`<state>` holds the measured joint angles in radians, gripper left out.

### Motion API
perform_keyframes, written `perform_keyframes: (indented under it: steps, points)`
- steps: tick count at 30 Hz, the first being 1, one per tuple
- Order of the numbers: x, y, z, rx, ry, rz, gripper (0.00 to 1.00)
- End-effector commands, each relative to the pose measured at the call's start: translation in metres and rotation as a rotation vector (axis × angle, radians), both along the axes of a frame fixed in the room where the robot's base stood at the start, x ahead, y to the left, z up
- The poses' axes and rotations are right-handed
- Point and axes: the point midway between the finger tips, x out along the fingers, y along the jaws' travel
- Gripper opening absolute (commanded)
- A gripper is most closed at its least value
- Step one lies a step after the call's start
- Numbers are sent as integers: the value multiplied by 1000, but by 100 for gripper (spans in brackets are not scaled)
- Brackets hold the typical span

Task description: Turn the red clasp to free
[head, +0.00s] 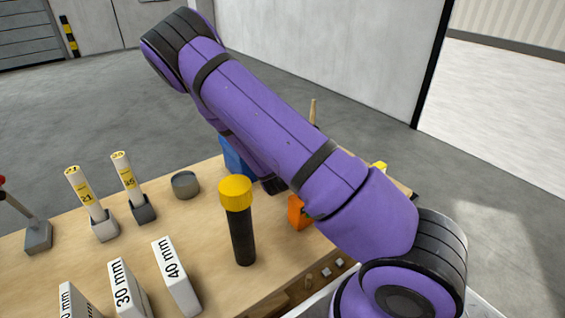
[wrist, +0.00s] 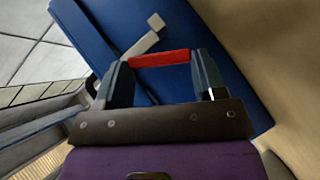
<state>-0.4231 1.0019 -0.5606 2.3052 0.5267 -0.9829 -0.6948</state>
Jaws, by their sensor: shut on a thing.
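The red clasp (wrist: 160,58) is a short red bar on the face of a blue case (wrist: 185,22) in the wrist view. My gripper (wrist: 161,61) has its two grey-blue fingers at either end of the bar and is shut on it. A pale grey angled piece (wrist: 146,38) lies on the blue face, just above the clasp. In the head view a part of the blue case (head: 236,157) shows behind my purple arm. The clasp and my fingertips are hidden there by the arm.
The wooden table (head: 200,222) holds a black post with a yellow cap (head: 241,225), an orange object (head: 297,213) and a grey round cup (head: 185,184). Two labelled tubes (head: 83,190) stand in holders. White blocks marked in millimetres (head: 176,275) line the front.

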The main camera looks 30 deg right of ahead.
Motion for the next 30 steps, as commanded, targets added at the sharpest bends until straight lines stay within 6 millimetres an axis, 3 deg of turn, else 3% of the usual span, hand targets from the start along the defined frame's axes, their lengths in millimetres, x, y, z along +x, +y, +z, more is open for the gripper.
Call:
perform_keyframes:
  steps: [15, 30]
  points:
    - [0, 3, -8, -420, -14, 2, 40]
    - [0, 2, -11, -553, -19, -1, 40]
